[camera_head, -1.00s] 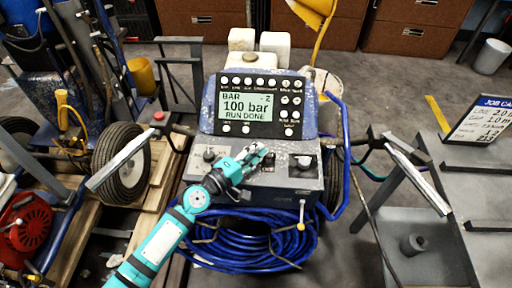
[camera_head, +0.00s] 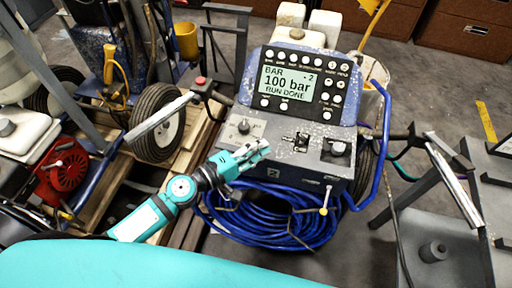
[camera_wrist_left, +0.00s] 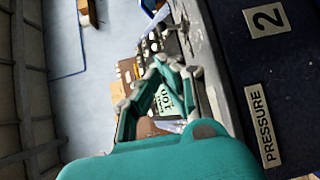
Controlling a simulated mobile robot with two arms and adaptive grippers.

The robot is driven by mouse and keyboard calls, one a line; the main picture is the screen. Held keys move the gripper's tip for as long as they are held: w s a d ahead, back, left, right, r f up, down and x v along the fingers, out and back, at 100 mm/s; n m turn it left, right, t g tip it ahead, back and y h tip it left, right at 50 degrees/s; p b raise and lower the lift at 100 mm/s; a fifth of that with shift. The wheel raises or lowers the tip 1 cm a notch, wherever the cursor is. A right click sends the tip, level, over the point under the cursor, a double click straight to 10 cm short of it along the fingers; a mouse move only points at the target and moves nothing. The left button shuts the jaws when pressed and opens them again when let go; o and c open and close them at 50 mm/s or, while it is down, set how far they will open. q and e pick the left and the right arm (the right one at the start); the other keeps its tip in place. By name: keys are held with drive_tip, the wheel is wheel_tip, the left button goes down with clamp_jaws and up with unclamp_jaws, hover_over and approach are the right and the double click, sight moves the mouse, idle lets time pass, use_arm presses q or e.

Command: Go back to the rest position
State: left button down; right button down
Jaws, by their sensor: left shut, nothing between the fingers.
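My left gripper (camera_head: 257,150) is shut and empty, in front of the left part of the line striper's grey control panel (camera_head: 297,141). In the left wrist view, its teal fingers (camera_wrist_left: 157,82) show beside a dark panel face with a "PRESSURE" label (camera_wrist_left: 262,127) and a "2" plate (camera_wrist_left: 268,17). The striper's display (camera_head: 287,84) reads "100 bar" and "RUN DONE". My right gripper is not in view.
A coiled blue hose (camera_head: 268,215) hangs below the panel. Handlebars with pale grips stand on both sides; the left grip (camera_head: 160,119) is near my arm. A wheel (camera_head: 158,122) and a red engine part (camera_head: 64,168) are at the left. Grey floor (camera_head: 418,80) is open at the right.

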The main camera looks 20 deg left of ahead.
use_arm(q)
drive_tip(key=shift+s+a+r, duration=0.1)
drive_tip(key=shift+s+a, duration=0.25)
drive_tip(key=shift+s, duration=0.1)
drive_tip(key=shift+d, duration=0.1)
